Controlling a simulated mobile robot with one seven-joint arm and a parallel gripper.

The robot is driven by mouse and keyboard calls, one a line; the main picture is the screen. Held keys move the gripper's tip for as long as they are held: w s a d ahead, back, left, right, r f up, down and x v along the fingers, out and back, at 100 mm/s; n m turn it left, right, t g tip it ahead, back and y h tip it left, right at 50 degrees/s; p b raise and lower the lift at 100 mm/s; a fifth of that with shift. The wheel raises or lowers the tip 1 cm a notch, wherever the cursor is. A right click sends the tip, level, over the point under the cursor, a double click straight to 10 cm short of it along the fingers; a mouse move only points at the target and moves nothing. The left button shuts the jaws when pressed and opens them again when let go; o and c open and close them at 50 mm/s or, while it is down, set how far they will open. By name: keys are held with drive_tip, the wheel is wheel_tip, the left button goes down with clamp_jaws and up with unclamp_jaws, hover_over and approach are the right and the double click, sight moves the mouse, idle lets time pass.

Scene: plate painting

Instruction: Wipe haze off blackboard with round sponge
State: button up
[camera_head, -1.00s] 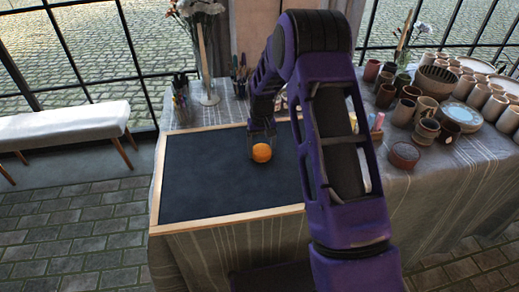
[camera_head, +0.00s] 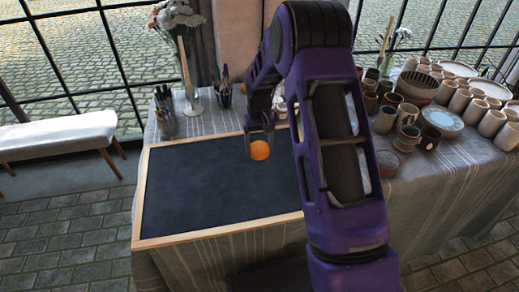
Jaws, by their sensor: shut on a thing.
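The blackboard (camera_head: 205,195) lies flat on the cloth-covered table, dark with a light wooden frame. Faint paler haze shows on its surface. The round orange sponge (camera_head: 260,150) is at the upper right part of the visible board. My gripper (camera_head: 260,138) is shut on the sponge from behind and above. I cannot tell whether the sponge touches the board or is slightly above it. My purple arm hides the right part of the board.
Cups of brushes and pens (camera_head: 165,112) and a flower vase (camera_head: 193,100) stand behind the board. Several clay cups, bowls and plates (camera_head: 442,120) crowd the table's right side. A white bench (camera_head: 55,140) stands at the left on the paved floor.

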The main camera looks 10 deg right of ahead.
drive_tip(key=shift+r+p, duration=0.7)
drive_tip(key=shift+r, duration=0.8)
drive_tip(key=shift+d, duration=0.1)
